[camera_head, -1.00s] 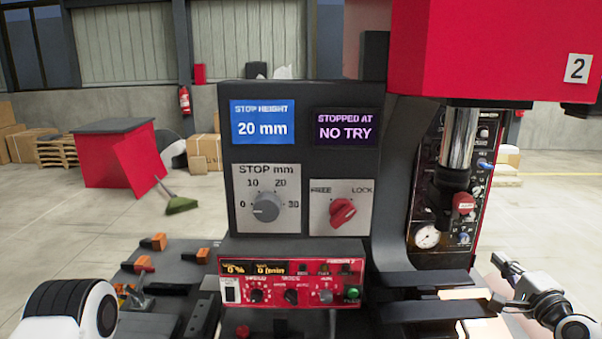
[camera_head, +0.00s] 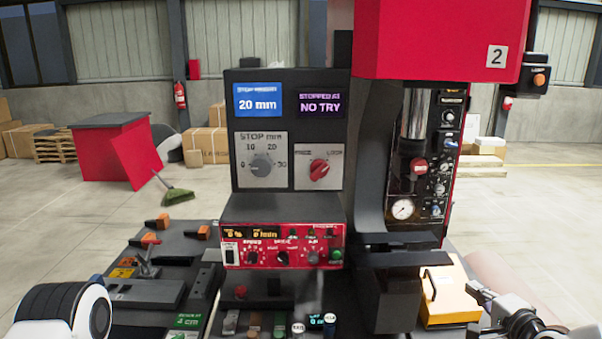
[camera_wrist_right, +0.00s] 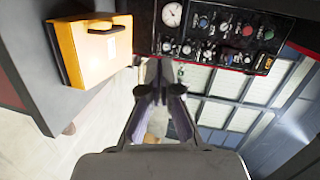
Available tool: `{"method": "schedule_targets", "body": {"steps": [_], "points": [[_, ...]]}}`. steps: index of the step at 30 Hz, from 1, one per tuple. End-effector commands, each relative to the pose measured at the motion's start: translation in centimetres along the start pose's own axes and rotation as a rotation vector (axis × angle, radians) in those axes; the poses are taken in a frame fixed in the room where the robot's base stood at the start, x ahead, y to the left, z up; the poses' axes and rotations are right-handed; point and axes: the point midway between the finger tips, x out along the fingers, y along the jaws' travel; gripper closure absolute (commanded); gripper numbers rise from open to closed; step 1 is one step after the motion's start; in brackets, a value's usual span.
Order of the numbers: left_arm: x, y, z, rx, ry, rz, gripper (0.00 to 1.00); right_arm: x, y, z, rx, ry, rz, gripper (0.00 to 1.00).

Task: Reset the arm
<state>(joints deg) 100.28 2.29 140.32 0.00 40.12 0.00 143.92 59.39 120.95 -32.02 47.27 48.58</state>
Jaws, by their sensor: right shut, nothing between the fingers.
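My right gripper (camera_head: 476,291) comes in at the lower right of the head view, beside the yellow box. In the right wrist view its fingers (camera_wrist_right: 159,72) are together, with nothing between them. The tips are clear of the box and appear to be in free space in front of the gauge panel. My left arm shows only as a white and black link at the lower left of the head view; its gripper is out of view.
A black machine with a red head (camera_head: 430,38) and a control panel (camera_head: 283,246) stands in the middle. The yellow box (camera_head: 450,296) sits to its right and also shows in the wrist view (camera_wrist_right: 95,50). A gauge panel (camera_wrist_right: 215,35) is near. Open floor lies at left.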

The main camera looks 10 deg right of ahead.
Motion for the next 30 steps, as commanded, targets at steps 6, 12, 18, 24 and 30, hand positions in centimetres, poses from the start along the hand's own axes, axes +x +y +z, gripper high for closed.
{"method": "schedule_targets", "body": {"steps": [6, 12, 18, 24, 30], "points": [[0.3, 0.0, 0.1, 0.0, -0.002, 0.0, 1.0, 0.1, 6.8, 5.7, -0.114, -0.116, 0.189, 1.0], [0.7, 0.0, 0.1, 0.0, -0.002, 0.0, 1.0, -2.6, 16.6, 13.3, -0.271, -0.288, 0.453, 1.0], [1.1, 0.0, 0.1, 0.0, -0.001, 0.0, 1.0, -11.6, 28.4, 22.0, -0.544, -0.569, 0.785, 1.0], [1.3, 0.0, 0.1, 0.0, -0.001, 0.0, 1.0, -22.4, 34.6, 26.1, -0.855, -0.873, 1.011, 1.0], [1.3, 0.0, 0.1, 0.0, -0.002, 0.0, 1.0, -26.0, 34.7, 24.9, -1.097, -1.042, 1.051, 1.0]]}}
